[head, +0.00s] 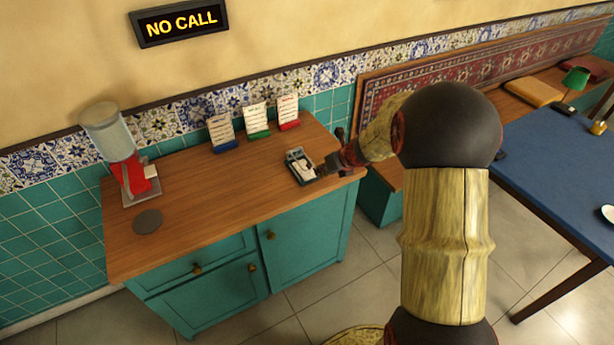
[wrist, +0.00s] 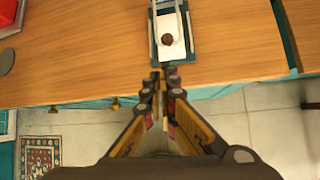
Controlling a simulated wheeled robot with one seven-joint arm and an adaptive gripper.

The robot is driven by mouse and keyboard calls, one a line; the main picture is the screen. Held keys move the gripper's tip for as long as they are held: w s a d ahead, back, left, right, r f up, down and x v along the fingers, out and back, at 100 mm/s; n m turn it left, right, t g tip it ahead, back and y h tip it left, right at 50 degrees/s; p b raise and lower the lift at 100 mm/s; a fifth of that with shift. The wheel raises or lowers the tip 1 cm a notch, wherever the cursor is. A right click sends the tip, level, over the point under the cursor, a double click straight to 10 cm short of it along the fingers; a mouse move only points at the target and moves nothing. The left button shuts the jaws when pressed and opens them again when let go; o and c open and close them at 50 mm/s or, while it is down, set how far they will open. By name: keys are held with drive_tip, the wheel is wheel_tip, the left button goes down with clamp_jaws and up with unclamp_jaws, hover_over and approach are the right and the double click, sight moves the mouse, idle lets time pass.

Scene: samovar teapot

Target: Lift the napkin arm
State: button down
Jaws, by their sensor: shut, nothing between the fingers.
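A napkin holder (head: 299,165), a small dark tray with white napkins, sits on the wooden counter near its right end. In the wrist view the holder (wrist: 187,47) is at the top centre. Its napkin arm (wrist: 157,22) is a thin grey metal frame over the white napkins, with a dark round knob (wrist: 167,39) showing on them. I cannot tell how closely the arm rests on the napkins. My gripper (wrist: 161,76) is shut and empty, its fingertips at the holder's near edge; touching or apart is unclear. In the head view my gripper (head: 318,172) is just right of the holder.
The wooden counter (head: 220,200) has teal cabinets below. A red dispenser (head: 132,178) and a dark round disc (head: 147,221) are at its left. Several card stands (head: 256,118) line the back. A bench (head: 480,70) and blue table (head: 560,160) are right. The counter's middle is clear.

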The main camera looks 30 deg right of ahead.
idle(0.4)
drive_tip(key=b, duration=0.4)
approach(304, 179)
drive_tip(key=x, duration=0.5)
drive_tip(key=shift+f, duration=0.1)
drive_tip(key=shift+w+a+f, duration=0.1)
drive_tip(key=shift+w+f, duration=0.2)
drive_tip(key=shift+r+p, duration=0.15)
drive_tip(key=shift+p, duration=0.25)
drive_tip(key=shift+r+p, duration=0.3)
drive_tip(key=shift+p, duration=0.7)
drive_tip(key=shift+r+g+p, duration=0.1)
drive_tip(key=shift+g+p, duration=0.2)
drive_tip(key=shift+p, duration=0.35)
drive_tip(key=shift+p, duration=0.3)
